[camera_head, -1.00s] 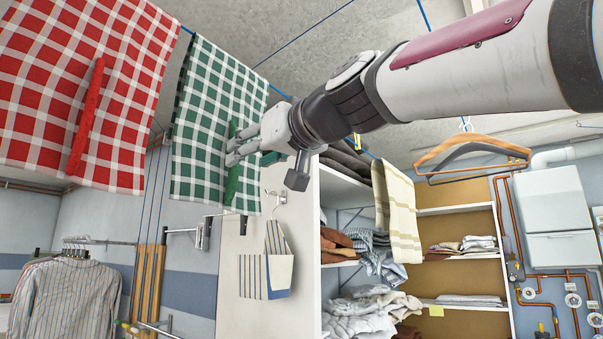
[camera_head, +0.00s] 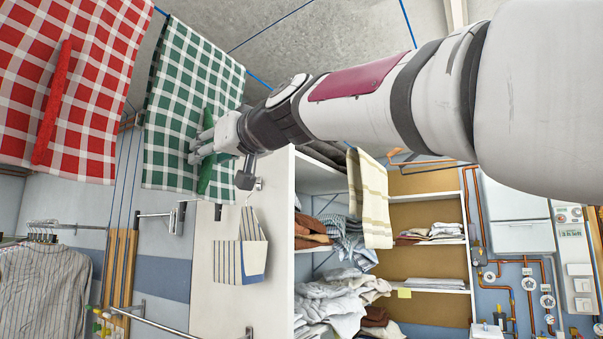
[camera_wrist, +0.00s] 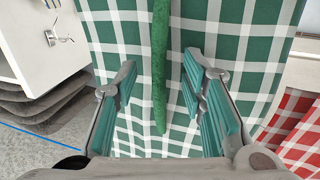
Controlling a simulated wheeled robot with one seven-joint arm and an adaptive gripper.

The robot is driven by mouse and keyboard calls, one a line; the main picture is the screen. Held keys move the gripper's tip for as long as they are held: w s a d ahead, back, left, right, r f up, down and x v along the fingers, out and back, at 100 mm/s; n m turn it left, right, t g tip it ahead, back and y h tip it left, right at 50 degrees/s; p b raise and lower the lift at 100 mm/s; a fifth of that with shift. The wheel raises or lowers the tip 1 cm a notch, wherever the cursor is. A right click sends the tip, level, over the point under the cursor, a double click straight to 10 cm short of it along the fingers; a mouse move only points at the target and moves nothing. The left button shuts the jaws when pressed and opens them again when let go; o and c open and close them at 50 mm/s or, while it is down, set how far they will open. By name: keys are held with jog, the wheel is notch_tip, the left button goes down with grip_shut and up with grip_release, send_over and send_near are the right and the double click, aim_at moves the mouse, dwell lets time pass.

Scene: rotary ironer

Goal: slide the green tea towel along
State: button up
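The green and white checked tea towel (camera_head: 188,62) hangs from a blue line in the head view, with a raised dark green strip (camera_head: 206,176) down its middle. In the wrist view the towel (camera_wrist: 225,40) fills the upper middle, with the strip (camera_wrist: 160,65) upright. My gripper (camera_head: 202,145) is at the strip, in front of the towel. In the wrist view my gripper's (camera_wrist: 158,88) teal-padded fingers stand apart on both sides of the strip, with gaps showing. The far side of the strip is hidden by the fingers in the head view.
A red checked towel (camera_head: 85,75) with a red strip hangs close on the left. A beige striped towel (camera_head: 370,195) hangs on the right by the shelves (camera_head: 430,185). A white cabinet side (camera_head: 275,215) with a hanging striped cloth (camera_head: 240,250) stands below my gripper.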

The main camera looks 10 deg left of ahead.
aim_at(227, 166)
grip_shut()
jog(key=shift+w, duration=0.1)
jog(key=shift+w+d+f+b, duration=0.1)
jog(key=shift+w+d+b, duration=0.35)
jog(key=shift+w, duration=0.45)
jog(key=shift+w+d+f+b, duration=0.1)
jog(key=shift+w+d+b, duration=0.25)
jog(key=shift+w, duration=0.55)
jog(key=shift+w+d+f+b, duration=0.1)
jog(key=shift+w+d+b, duration=0.35)
jog(key=shift+w, duration=0.45)
jog(key=shift+a, duration=0.1)
